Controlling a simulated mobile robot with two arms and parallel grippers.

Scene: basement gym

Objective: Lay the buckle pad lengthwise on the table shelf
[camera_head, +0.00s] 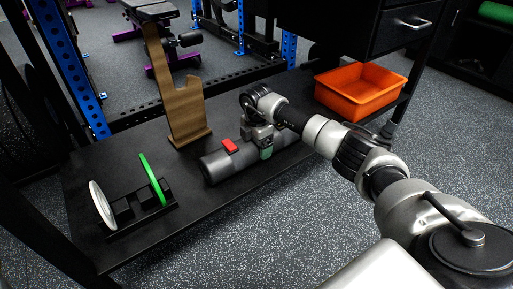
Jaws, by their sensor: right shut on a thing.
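The buckle pad (217,166) is a thick dark grey roll with a red piece (229,145) on top. A green piece (266,153) shows near its middle, by the fingers. The pad lies along the length of the black table shelf (225,200), at or just above its surface; I cannot tell if it bears fully on it. My right gripper (262,143) comes down from above and is shut on the pad near its middle. The gripper hides part of the pad, and the arm partly covers its right end. My left gripper is not in view.
A brown wooden stand (182,105) stands behind the pad. A black rack (140,209) with a white disc (102,205) and a green disc (152,179) is at the left. An orange bin (358,92) sits at the right end, below a drawer (405,25). The front shelf strip is clear.

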